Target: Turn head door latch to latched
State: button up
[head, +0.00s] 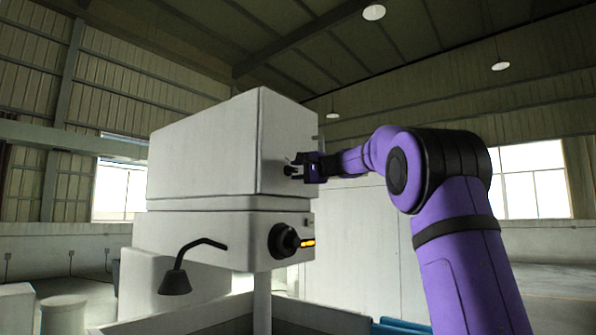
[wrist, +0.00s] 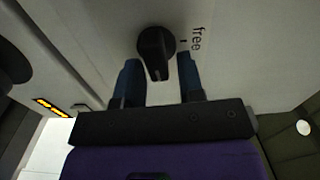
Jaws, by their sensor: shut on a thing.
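The head door latch is a black rotary knob (wrist: 154,44) on the pale panel of the machine head (head: 222,150). In the wrist view its pointed end faces toward my gripper. The word "free" with a short tick mark is printed to its right; no other label by it is readable. My gripper (wrist: 158,66) has one dark blue finger on each side of the knob and is shut on it. In the head view my gripper (head: 302,168) is at the head's right-hand face, and the latch is mostly hidden by the fingers.
A black bent arm with a cone-shaped end (head: 175,282) sticks out of the lower front. The room to the right of the head is open around my arm.

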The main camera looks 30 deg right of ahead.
jog(key=shift+f+m, duration=0.1)
jog(key=shift+m, duration=0.3)
jog(key=o, duration=0.6)
jog(key=v, duration=1.1)
dwell(0.3)
